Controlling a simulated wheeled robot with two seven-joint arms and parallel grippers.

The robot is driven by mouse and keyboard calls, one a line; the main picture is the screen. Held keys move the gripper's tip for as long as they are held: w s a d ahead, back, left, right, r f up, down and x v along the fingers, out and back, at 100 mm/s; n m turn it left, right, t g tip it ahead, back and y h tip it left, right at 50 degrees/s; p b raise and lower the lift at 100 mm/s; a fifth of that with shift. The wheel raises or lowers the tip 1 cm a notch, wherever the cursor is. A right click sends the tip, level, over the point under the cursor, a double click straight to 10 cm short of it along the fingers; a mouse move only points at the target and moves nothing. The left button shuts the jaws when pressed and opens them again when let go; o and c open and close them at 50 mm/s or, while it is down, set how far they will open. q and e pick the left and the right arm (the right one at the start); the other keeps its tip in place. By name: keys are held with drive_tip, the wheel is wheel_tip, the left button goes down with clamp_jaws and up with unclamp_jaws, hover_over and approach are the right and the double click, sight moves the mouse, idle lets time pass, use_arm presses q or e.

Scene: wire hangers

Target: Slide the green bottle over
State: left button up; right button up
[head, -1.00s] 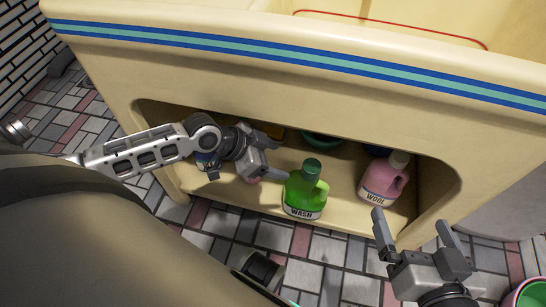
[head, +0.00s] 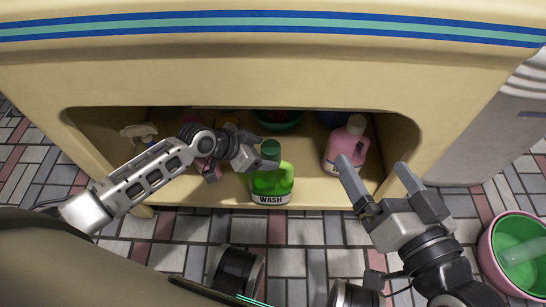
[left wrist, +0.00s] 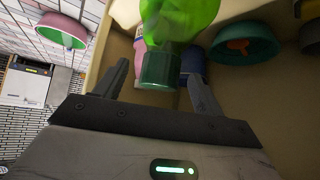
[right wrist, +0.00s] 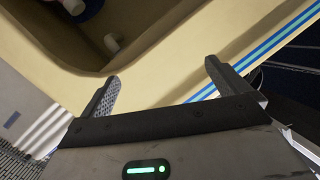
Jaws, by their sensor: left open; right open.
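The green bottle (head: 270,183), labelled WASH, stands upright near the front edge of the shelf opening. My left gripper (head: 262,157) is open at its dark green cap, coming from the left. In the left wrist view the cap (left wrist: 160,70) sits between the two spread fingers (left wrist: 160,85), with gaps at its sides; I cannot tell whether either finger touches it. My right gripper (head: 376,170) is open and empty in front of the pink bottle; its spread fingers also show in the right wrist view (right wrist: 168,82).
A pink bottle (head: 346,148) stands to the right of the green one on the shelf (head: 225,190). A teal bowl-like thing (head: 278,124) is behind, and a white spray bottle (head: 140,132) is at the left. A pink bucket (head: 492,262) stands on the tiled floor at the right.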

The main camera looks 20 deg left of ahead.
sight(271, 174)
use_arm(q)
drive_tip(key=b+x, duration=0.1)
drive_tip(key=x, duration=0.4)
drive_tip(key=shift+b, duration=0.35)
use_arm(e)
drive_tip(key=shift+a+r+m+t+y, duration=0.2)
drive_tip(key=shift+r+m+t+y, duration=0.1)
drive_tip(key=shift+r+y, duration=0.1)
